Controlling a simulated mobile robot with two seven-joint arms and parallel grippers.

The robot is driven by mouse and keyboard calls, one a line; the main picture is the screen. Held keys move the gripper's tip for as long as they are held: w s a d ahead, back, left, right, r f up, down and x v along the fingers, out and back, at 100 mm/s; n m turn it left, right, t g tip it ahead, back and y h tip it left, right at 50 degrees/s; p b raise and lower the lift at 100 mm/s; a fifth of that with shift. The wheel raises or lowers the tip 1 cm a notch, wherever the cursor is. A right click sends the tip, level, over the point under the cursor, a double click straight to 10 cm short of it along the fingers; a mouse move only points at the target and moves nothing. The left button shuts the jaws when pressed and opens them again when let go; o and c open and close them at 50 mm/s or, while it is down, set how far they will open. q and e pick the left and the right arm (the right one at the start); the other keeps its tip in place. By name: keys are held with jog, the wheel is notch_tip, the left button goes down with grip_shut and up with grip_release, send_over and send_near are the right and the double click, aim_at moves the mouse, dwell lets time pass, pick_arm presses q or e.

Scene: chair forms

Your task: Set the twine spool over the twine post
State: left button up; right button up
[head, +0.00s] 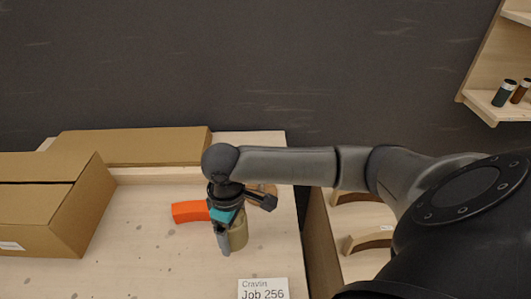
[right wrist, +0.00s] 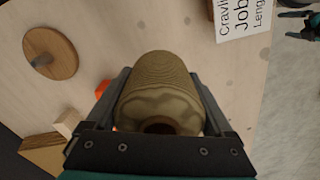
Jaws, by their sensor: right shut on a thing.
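My right gripper (head: 224,240) is shut on the tan twine spool (head: 239,235), holding it upright above the table. In the right wrist view the ribbed spool (right wrist: 158,85) sits between both fingers of this gripper (right wrist: 160,92), its dark centre hole facing the camera. The twine post (right wrist: 42,60) is a short peg on a round brown wooden base, clear of the spool at upper left. In the head view its base (head: 264,190) is partly hidden behind the gripper. My left gripper (right wrist: 297,24) shows small at the right wrist view's upper right edge, fingers apart, empty.
An orange object (head: 190,211) lies just left of the right gripper. A cardboard box (head: 50,215) stands at left, and a flat one (head: 135,146) lies behind. A job card (head: 263,289) is at the front. Shelves with curved wooden parts (head: 366,240) stand right of the table.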

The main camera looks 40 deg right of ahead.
jog(key=w+d+r+n+p, duration=0.1)
jog(key=w+d+r+n, duration=0.1)
jog(key=w+d+n, duration=0.45)
jog(key=w+d+r+n+p, duration=0.1)
jog(key=w+d+r+n, duration=0.25)
jog(key=d+n, duration=0.55)
jog(key=shift+w+d+f+m+b, duration=0.1)
jog(key=shift+d+f+m+b, duration=0.25)
jog(key=shift+f+b, duration=0.75)
jog(key=shift+w+d+f+m+b, duration=0.1)
jog(key=shift+d+f+m+b, duration=0.25)
jog(key=shift+f+b, duration=0.75)
jog(key=shift+w+d+f+m+b, duration=0.1)
jog(key=shift+d+f+m+b, duration=0.2)
jog(key=shift+f+b, duration=0.8)
jog(key=shift+r+p, duration=0.2)
jog(key=shift+p, duration=0.3)
jog(key=shift+f+b, duration=0.95)
jog(key=shift+f, duration=1.35)
jog(key=o, duration=1.2)
jog(key=shift+o, duration=0.2)
jog(key=shift+r, duration=0.15)
notch_tip(320, 180, up, 15)
jog(key=p, duration=0.3)
jog(key=shift+p, duration=0.35)
jog(key=shift+r, duration=0.1)
